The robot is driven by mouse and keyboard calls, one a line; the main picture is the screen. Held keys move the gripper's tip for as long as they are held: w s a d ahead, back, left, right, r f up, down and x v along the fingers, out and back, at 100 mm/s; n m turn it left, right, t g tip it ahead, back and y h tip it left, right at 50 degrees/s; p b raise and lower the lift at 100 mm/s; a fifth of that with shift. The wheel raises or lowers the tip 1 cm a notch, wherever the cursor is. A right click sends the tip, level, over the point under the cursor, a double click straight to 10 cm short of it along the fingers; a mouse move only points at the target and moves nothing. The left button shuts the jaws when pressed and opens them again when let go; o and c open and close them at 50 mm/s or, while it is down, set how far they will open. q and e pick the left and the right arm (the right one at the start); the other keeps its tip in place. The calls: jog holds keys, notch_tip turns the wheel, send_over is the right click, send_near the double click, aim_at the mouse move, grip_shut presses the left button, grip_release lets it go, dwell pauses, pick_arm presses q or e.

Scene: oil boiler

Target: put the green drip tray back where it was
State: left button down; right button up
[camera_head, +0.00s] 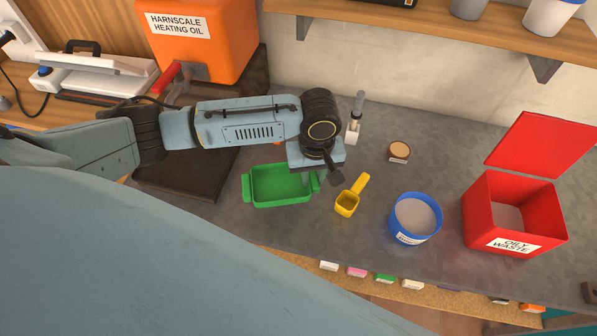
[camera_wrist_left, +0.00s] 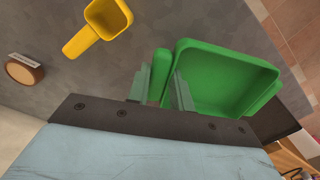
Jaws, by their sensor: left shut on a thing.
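The green drip tray (camera_head: 280,186) is on or just above the grey bench, left of a yellow scoop (camera_head: 350,196); I cannot tell whether it touches the bench. It is empty and looks level. It also shows in the left wrist view (camera_wrist_left: 222,80). My left gripper (camera_head: 317,177) is shut on the handle at the tray's right end, with one finger on each side of it in the left wrist view (camera_wrist_left: 162,86). My right gripper is not in view.
An orange heating oil tank (camera_head: 203,35) with a red-handled tap stands on a dark brown base (camera_head: 190,180) at the left. A small brush, a round-lidded jar (camera_head: 399,151), a blue tub (camera_head: 416,217) and an open red waste bin (camera_head: 515,215) stand to the right.

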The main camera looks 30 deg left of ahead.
pick_arm(q)
notch_tip(320, 180, down, 7)
jog(key=shift+r+b, duration=0.15)
jog(key=shift+b, duration=0.35)
jog(key=shift+f, duration=0.3)
jog(key=shift+f, duration=0.1)
jog(key=c, duration=1.2)
grip_release()
jog(key=shift+c, duration=0.2)
notch_tip(320, 180, up, 12)
jog(key=shift+r+p, duration=0.15)
jog(key=shift+p, duration=0.8)
